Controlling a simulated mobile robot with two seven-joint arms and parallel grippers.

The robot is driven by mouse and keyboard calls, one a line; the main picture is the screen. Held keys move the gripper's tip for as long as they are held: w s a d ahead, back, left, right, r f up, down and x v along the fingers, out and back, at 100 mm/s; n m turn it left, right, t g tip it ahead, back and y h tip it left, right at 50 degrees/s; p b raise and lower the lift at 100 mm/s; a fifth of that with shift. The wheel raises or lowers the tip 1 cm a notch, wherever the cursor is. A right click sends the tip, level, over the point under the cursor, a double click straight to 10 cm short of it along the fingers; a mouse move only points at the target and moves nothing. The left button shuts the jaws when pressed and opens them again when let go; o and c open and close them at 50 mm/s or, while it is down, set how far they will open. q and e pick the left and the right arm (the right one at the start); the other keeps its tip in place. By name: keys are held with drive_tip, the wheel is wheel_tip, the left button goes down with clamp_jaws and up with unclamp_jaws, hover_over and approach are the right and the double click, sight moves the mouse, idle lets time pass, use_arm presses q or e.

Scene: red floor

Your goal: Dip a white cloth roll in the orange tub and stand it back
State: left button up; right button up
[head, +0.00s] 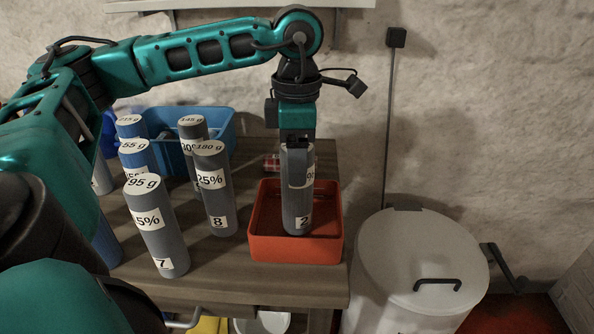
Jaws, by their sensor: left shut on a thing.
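My left gripper (298,150) comes down from above and is shut on the top of a grey cylinder (298,205). This cylinder has white labels, the lower one reading 2. It stands roughly upright inside the orange-red tub (295,250) at the table's right end. Whether its base touches the tub floor I cannot tell. Other labelled cylinders stand to the left: a grey one marked 7 (160,235), a grey one marked 8 (215,195) and a darker one (192,128) behind it. No plainly white cloth roll shows. My right gripper is not in view.
Blue cylinders (134,153) stand at the left, partly hidden by my arm. A blue crate (222,135) stands behind. The wooden table (225,275) is bare in front of the tub. A white lidded bin (415,265) stands to the right of the table.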

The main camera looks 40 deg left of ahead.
use_arm(q)
drive_tip(key=shift+r, duration=0.1)
wheel_tip(320, 180, up, 5)
drive_tip(key=p, duration=0.3)
drive_tip(key=shift+p, duration=0.4)
drive_tip(key=shift+r+p, duration=1.55)
drive_tip(key=shift+r, duration=0.65)
